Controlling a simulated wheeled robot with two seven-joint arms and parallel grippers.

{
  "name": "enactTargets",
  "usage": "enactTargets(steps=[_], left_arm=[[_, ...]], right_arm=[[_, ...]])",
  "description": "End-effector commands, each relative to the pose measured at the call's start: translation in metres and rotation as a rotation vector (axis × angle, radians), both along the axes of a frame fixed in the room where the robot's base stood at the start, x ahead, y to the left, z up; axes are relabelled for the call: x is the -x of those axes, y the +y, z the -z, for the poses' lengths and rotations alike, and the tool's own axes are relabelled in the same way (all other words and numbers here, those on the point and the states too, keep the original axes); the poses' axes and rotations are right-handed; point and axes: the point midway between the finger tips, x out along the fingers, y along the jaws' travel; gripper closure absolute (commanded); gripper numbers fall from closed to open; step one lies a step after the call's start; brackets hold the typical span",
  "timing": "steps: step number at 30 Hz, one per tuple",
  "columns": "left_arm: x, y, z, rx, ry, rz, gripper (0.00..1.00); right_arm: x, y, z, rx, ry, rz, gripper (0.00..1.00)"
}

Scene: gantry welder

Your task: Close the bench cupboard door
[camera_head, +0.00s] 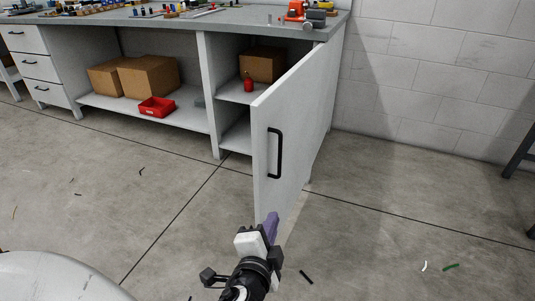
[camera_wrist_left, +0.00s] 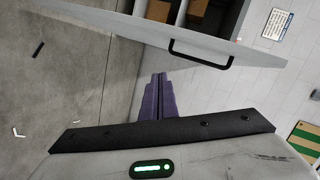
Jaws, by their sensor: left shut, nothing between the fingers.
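The bench cupboard door (camera_head: 292,137) is white with a black bar handle (camera_head: 274,153) and stands wide open, swung out from the right end of the bench. In the left wrist view the door (camera_wrist_left: 120,28) crosses the upper part, with its handle (camera_wrist_left: 200,53) in the upper middle. My left gripper (camera_head: 271,226) is shut and empty, its purple fingers low in front of the door's lower free edge. The fingers also show in the left wrist view (camera_wrist_left: 159,83), pointing toward the door. I cannot tell whether they touch it. My right gripper is not in view.
The bench (camera_head: 165,19) holds tools on top. The open cupboard has a cardboard box (camera_head: 262,64) and a red item (camera_head: 248,84) on its shelf. A red bin (camera_head: 157,107) sits on the lower shelf. Floor right of the door is mostly clear, with small scraps.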

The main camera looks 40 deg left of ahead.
Motion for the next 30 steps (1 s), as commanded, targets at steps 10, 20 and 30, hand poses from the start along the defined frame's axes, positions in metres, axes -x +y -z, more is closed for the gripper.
enactTargets(steps=[10,20,30], left_arm=[[-0.025,0.011,-0.068,-0.448,-0.102,0.004,1.0],[-0.07,0.033,-0.07,-0.46,-0.107,0.003,1.0],[-0.11,0.072,-0.069,-0.461,-0.102,0.003,1.0]], right_arm=[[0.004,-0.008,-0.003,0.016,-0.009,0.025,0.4],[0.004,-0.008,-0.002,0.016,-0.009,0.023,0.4],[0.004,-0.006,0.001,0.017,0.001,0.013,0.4]])
